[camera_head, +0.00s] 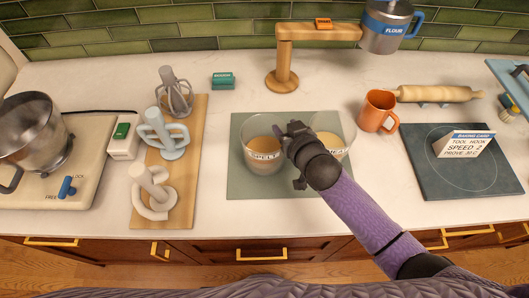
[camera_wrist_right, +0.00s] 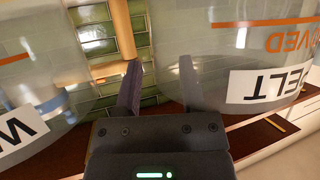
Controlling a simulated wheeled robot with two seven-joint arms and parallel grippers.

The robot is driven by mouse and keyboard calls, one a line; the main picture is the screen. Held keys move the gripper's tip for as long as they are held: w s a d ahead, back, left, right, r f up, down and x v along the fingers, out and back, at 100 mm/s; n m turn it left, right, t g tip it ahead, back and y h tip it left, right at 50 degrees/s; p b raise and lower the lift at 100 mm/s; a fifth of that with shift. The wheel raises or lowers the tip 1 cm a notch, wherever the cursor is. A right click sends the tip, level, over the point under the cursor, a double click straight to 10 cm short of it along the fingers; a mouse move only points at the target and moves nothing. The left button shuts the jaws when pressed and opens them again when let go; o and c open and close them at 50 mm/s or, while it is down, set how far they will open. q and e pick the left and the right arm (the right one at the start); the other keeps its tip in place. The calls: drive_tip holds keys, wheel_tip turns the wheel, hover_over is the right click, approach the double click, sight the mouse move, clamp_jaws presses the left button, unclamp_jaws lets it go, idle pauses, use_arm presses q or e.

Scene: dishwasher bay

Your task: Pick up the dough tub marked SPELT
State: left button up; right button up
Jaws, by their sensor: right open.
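The SPELT tub (camera_head: 258,166) is clear, holds tan dough and has a white label. It stands upright on the grey-green mat (camera_head: 240,190). In the right wrist view the SPELT tub (camera_wrist_right: 240,55) fills the right side, its label upside down. A second clear tub (camera_head: 341,127) stands to its right on the mat, its label partly hidden by my right gripper. My right gripper (camera_head: 288,140) is at the SPELT tub's right side, between the tubs. It is open, its fingers (camera_wrist_right: 160,85) apart; the right finger overlaps the SPELT tub's edge, and contact cannot be told. My left gripper is not in view.
A wooden stand (camera_head: 284,75) rises behind the mat, with a FLOUR can (camera_head: 387,28) at its right end. An orange mug (camera_head: 376,112) is right of the tubs. Mixer attachments lie on a wooden board (camera_head: 191,200) at left. Bare counter lies between board and mat.

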drive_tip(key=c, duration=0.7)
drive_tip(key=shift+s, duration=0.1)
drive_tip(key=shift+s+f, duration=0.1)
idle(0.9)
